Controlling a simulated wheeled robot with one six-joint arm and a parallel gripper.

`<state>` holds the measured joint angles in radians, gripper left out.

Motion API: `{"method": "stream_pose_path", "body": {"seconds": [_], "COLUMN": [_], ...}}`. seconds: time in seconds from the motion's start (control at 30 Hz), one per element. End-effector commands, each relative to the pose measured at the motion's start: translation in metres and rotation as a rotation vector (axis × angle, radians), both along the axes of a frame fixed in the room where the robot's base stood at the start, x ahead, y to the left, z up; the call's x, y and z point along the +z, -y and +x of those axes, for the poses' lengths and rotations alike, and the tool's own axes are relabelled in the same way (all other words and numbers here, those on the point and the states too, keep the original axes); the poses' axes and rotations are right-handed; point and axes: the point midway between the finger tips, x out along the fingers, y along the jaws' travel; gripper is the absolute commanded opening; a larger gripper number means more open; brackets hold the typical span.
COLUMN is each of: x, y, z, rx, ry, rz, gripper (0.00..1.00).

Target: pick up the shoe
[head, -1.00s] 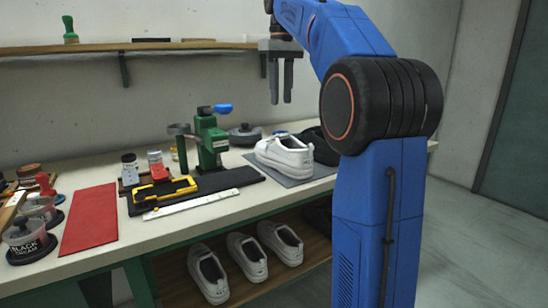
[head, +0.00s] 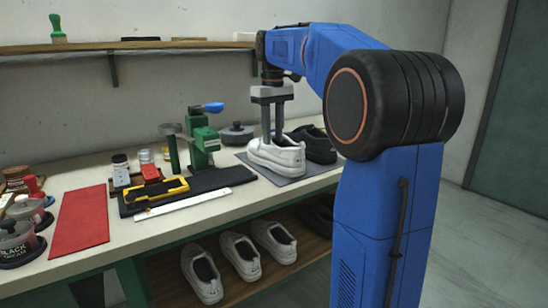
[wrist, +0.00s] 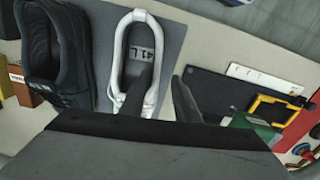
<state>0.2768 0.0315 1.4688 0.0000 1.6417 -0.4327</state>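A white shoe (head: 284,158) stands on a grey mat (head: 247,158) at the right part of the workbench; in the wrist view its white rim (wrist: 139,15) surrounds a dark insole with a label. My gripper (head: 272,137) points down over the shoe's opening, fingers apart. In the wrist view one finger (wrist: 134,100) reaches over or into the opening and the other (wrist: 186,100) is outside the shoe's right side, so the side wall lies between them. Whether either finger touches the shoe I cannot tell.
A black shoe (head: 316,146) stands close beside the white one. A green clamp stand (head: 202,145), a black mat with a yellow frame tool (head: 160,192), a white ruler (head: 185,205) and jars lie to the left. Several white shoes sit on the lower shelf (head: 225,285).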

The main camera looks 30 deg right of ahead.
Motion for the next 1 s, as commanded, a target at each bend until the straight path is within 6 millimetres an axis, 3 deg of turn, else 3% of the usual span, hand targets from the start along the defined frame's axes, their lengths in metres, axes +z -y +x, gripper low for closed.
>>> {"method": "stream_pose_path", "body": {"seconds": [0.3,0.63,0.77,1.0], "x": [-0.04,-0.046,-0.046,-0.046], "y": [0.003,0.003,0.003,0.003], "z": [-0.001,-0.001,-0.001,-0.001], "rx": [0.0,0.0,0.0,0.0], "ry": [0.0,0.001,0.001,0.001], "rz": [0.0,0.0,0.0,0.0], "gripper": [0.29,0.29,0.0,0.0]}}
